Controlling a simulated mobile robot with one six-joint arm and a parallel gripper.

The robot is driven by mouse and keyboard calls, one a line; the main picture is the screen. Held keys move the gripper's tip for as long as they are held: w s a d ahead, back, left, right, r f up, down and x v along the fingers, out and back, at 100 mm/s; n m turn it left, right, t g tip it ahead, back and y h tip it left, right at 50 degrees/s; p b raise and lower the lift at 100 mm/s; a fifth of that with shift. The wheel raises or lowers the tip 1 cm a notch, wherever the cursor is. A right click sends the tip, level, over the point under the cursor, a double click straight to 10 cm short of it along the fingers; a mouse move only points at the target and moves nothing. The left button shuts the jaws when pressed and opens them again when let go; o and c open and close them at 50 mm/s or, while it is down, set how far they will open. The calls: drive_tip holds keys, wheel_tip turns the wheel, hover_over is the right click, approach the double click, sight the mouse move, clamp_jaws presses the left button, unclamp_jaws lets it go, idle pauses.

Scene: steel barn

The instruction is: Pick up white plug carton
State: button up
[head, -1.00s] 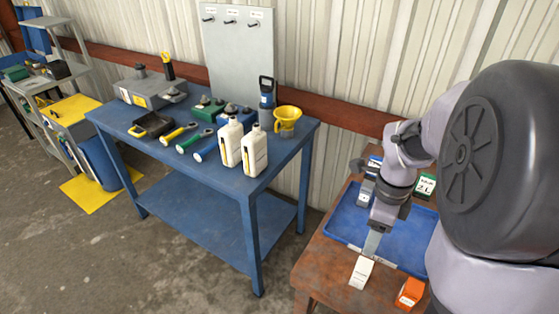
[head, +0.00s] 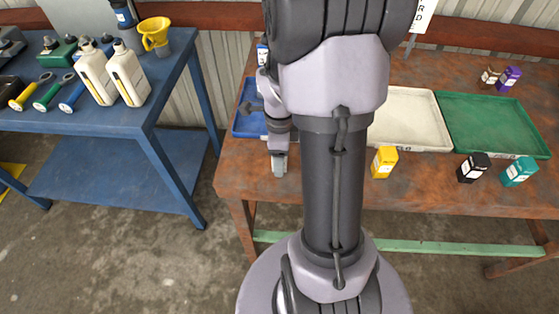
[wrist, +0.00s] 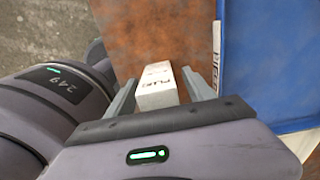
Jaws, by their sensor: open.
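The white plug carton (wrist: 157,88) shows in the wrist view, standing on the brown table with dark print on its top. My gripper (wrist: 160,80) is open, with one finger on each side of the carton. A narrow gap shows at each side, and I cannot tell whether either finger touches it. In the head view my gripper (head: 279,164) is low near the table's front edge, left of my arm. I cannot make out the carton there.
A blue tray (wrist: 275,60) lies right of the carton in the wrist view. In the head view a cream tray (head: 415,115), a green tray (head: 490,120), and yellow (head: 384,161), black (head: 473,167) and teal (head: 518,171) cartons share the table. A blue workbench (head: 100,120) stands left.

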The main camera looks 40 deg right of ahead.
clamp_jaws()
idle(0.3)
